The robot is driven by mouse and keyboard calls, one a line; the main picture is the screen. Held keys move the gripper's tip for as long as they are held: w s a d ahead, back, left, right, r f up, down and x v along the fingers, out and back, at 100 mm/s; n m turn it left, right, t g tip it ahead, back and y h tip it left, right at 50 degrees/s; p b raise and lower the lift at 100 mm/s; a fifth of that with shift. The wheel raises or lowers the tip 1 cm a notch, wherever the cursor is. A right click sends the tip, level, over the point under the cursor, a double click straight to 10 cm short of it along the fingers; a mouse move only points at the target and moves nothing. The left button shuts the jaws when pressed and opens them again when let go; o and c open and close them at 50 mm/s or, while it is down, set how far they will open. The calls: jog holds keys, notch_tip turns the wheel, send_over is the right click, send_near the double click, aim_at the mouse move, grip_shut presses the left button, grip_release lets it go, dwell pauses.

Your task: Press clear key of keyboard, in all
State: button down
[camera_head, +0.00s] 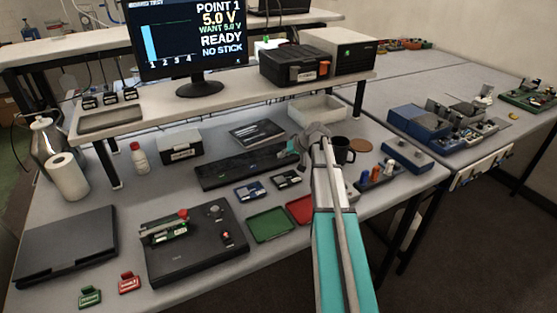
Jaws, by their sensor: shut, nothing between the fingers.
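The long black keyboard (232,171) lies on the bench below the raised shelf. Its single keys, the clear key among them, are too small to tell apart. My arm reaches in from the bottom right. My gripper (287,151) is shut and empty at the keyboard's right end, and it hides part of that end. I cannot tell whether it touches a key. The monitor (185,38) on the shelf reads "POINT 1", "5.0 V", "WANT 5.0 V", "READY" and "NO STICK".
A dark mug (338,152) and a white bin (318,108) stand close to my gripper. Two small meters, a green tray (270,224) and a red tray (299,209) lie in front of the keyboard. A black test fixture (195,255) and a closed laptop (66,246) are at left.

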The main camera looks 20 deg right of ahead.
aim_at(283, 159)
jog(key=shift+r, duration=0.1)
jog(key=shift+r+p, duration=0.7)
jog(key=shift+p, duration=0.1)
jog(key=shift+r+p, duration=2.5)
jog(key=shift+s, duration=0.1)
